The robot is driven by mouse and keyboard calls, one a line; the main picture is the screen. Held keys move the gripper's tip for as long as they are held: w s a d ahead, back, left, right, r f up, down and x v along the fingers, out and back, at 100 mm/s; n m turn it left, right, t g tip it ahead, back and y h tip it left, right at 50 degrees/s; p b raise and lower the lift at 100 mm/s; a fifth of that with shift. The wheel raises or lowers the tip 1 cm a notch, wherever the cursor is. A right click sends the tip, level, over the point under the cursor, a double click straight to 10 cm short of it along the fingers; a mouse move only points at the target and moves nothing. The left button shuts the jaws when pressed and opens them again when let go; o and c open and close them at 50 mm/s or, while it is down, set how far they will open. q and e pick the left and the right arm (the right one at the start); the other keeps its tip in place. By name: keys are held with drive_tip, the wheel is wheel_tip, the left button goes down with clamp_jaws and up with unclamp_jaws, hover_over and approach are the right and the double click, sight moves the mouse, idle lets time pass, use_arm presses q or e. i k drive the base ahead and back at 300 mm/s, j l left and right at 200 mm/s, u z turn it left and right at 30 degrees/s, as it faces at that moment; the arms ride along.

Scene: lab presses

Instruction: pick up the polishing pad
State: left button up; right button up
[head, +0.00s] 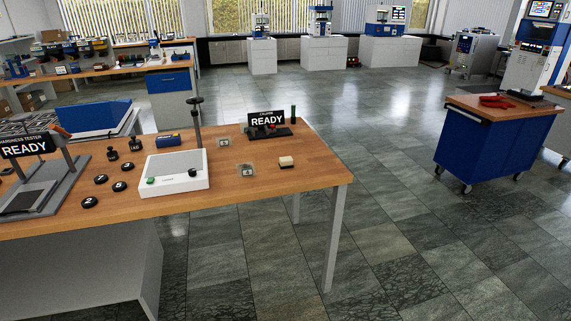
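A small cream-coloured block with a darker underside (286,162) lies on the wooden workbench near its right end; it looks like the polishing pad, though it is small in the picture. It lies apart from the things around it, with bare wood on its right. Neither of my grippers shows in the head view.
The workbench (318,172) also holds a white device with a post (174,172), small clear trays (246,170), several black discs (101,179), a "READY" sign stand (267,122) and a hardness tester at left. A blue cart (482,152) stands right. Open floor lies between.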

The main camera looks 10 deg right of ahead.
sight(287, 162)
drive_tip(key=i+l+u, duration=0.2)
drive_tip(key=i+l, duration=0.15)
drive_tip(key=l, duration=0.3)
drive_tip(key=i+l+u, duration=0.1)
drive_tip(key=l, duration=0.25)
drive_tip(key=i+l+u, duration=0.1)
drive_tip(key=i+l, duration=0.15)
drive_tip(key=l, duration=0.1)
